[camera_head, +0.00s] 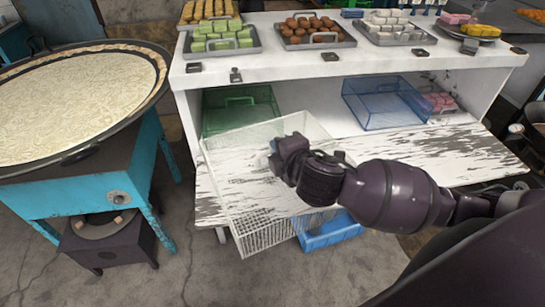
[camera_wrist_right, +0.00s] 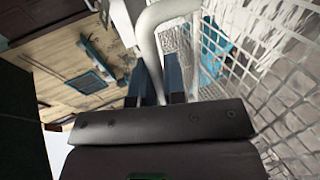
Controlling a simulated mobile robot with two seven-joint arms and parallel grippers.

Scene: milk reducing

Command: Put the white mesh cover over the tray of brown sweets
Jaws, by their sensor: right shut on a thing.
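The white mesh cover (camera_head: 255,229) is a box of open wire. It hangs tilted in front of the white cabinet's lower shelf. My right gripper (camera_head: 276,161) is shut on its white handle, seen close in the wrist view (camera_wrist_right: 150,40) between the blue-grey fingers (camera_wrist_right: 160,82). The mesh wall (camera_wrist_right: 285,115) fills the right side of that view. The tray of brown sweets (camera_head: 349,42) stands uncovered on the cabinet top, in the middle of the row, behind and above the cover. My left gripper is not in view.
The tray of green sweets (camera_head: 255,47) and the tray of white sweets (camera_head: 429,39) flank the brown ones. A green cover (camera_head: 235,118) and a blue cover (camera_head: 385,105) are on the lower shelf. A blue basket (camera_head: 335,235) is below. A big round pan (camera_head: 80,95) stands left.

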